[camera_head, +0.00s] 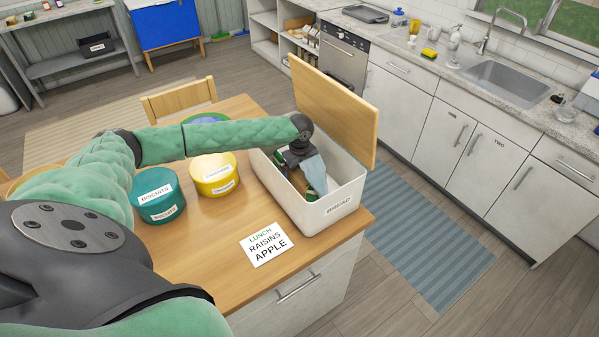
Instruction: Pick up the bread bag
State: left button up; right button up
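A white bread box (322,213) labelled "BREAD" stands on the wooden table with its wooden lid (345,115) raised. My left arm reaches in from the left, and my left gripper (302,168) points down inside the box. A pale blue piece (315,174) and some brown and green shapes (296,181) show at the gripper in the box. I cannot tell which of these is the bread bag. The gripper hides much of the inside, and whether its fingers are closed on anything is unclear. My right gripper is not in view.
A teal biscuits tin (157,192) and a yellow tin (214,174) stand left of the box. A card (268,244) reading "LUNCH RAISINS APPLE" lies in front. The raised lid blocks the box's right back side. The table's front right edge is close to the box.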

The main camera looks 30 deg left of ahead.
pick_arm(q)
jog(key=shift+c, duration=0.4)
jog(key=c, duration=1.2)
jog(key=shift+o, duration=0.2)
jog(key=shift+r, duration=0.1)
